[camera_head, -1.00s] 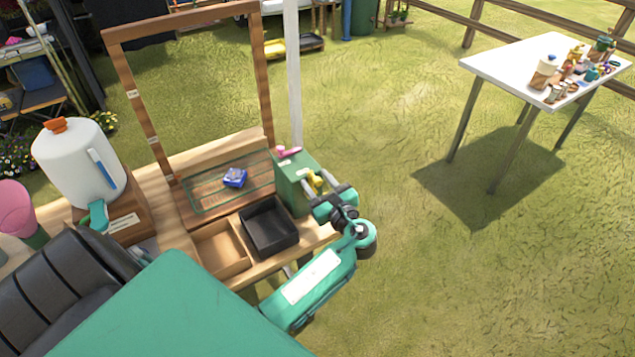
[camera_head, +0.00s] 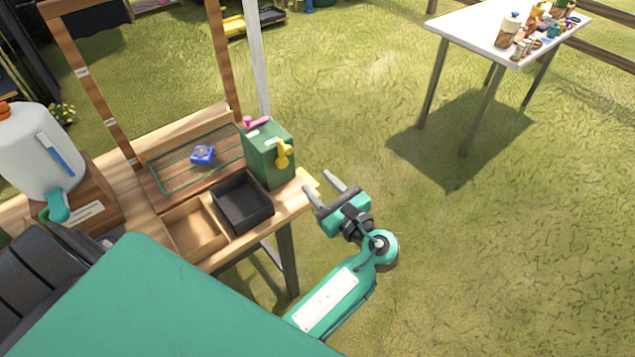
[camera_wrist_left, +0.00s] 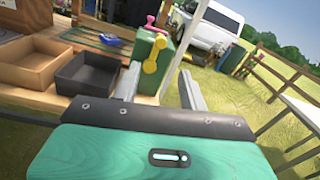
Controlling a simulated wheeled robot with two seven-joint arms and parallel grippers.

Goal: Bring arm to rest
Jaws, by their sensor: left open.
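My left arm is teal, and its gripper (camera_head: 324,186) is open and empty in the head view. It is over the grass just beyond the right end of the wooden bench (camera_head: 297,196), apart from it. Its two grey fingers also show in the left wrist view (camera_wrist_left: 157,85), with nothing between them. A green box (camera_head: 262,158) with a yellow tap-like handle (camera_head: 283,153) and a pink lever (camera_head: 255,122) stands at the bench's right end, to the left of the gripper. My right gripper is not in view.
A black tray (camera_head: 243,213) and a brown wooden tray (camera_head: 193,256) sit on the bench. A blue item (camera_head: 203,155) lies on a wire rack behind them. A white dispenser (camera_head: 28,140) stands at the left. A white table (camera_head: 470,28) is far right. Open grass lies between.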

